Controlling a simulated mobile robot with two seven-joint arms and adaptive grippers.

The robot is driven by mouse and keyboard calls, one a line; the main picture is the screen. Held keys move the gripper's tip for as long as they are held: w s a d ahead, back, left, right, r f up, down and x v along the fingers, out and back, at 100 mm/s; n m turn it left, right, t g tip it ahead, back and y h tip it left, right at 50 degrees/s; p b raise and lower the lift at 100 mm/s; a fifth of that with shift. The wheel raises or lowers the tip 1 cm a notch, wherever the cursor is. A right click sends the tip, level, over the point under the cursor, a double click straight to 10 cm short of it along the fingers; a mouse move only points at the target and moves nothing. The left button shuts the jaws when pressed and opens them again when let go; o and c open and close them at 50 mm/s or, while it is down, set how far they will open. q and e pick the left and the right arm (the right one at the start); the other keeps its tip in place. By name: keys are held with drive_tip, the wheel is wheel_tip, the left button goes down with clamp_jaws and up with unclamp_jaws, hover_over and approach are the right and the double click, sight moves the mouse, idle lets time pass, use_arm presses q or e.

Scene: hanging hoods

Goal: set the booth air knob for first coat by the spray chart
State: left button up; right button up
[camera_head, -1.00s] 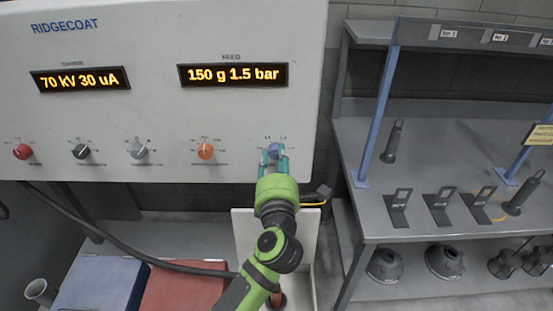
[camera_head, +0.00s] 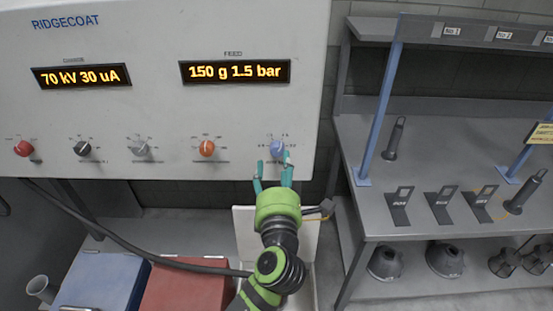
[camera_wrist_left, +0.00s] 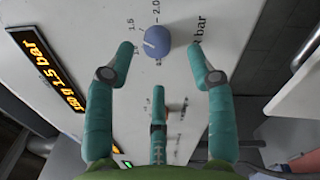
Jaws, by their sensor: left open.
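The blue air knob (camera_head: 277,148) is the rightmost knob on the white RIDGECOAT panel (camera_head: 120,110). In the left wrist view the blue knob (camera_wrist_left: 157,41) shows a pale pointer line, with 1.5 and 2.0 marked on the scale beside it. The feed display (camera_head: 235,72) reads 150 g 1.5 bar. My left gripper (camera_head: 274,170) is open just below the knob, apart from it. In the left wrist view its fingers (camera_wrist_left: 160,55) stand either side of the knob with gaps. My right gripper is not in view. I cannot make out a spray chart.
A red knob (camera_head: 23,149), a black knob (camera_head: 82,148), a grey knob (camera_head: 140,148) and an orange knob (camera_head: 207,148) sit left on the panel. A grey bench (camera_head: 450,160) with dark stands is at right. A dark hose crosses below the panel.

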use_arm(q)
drive_tip(key=s, duration=0.8)
drive_tip(key=shift+f, duration=0.2)
drive_tip(key=shift+s, duration=0.1)
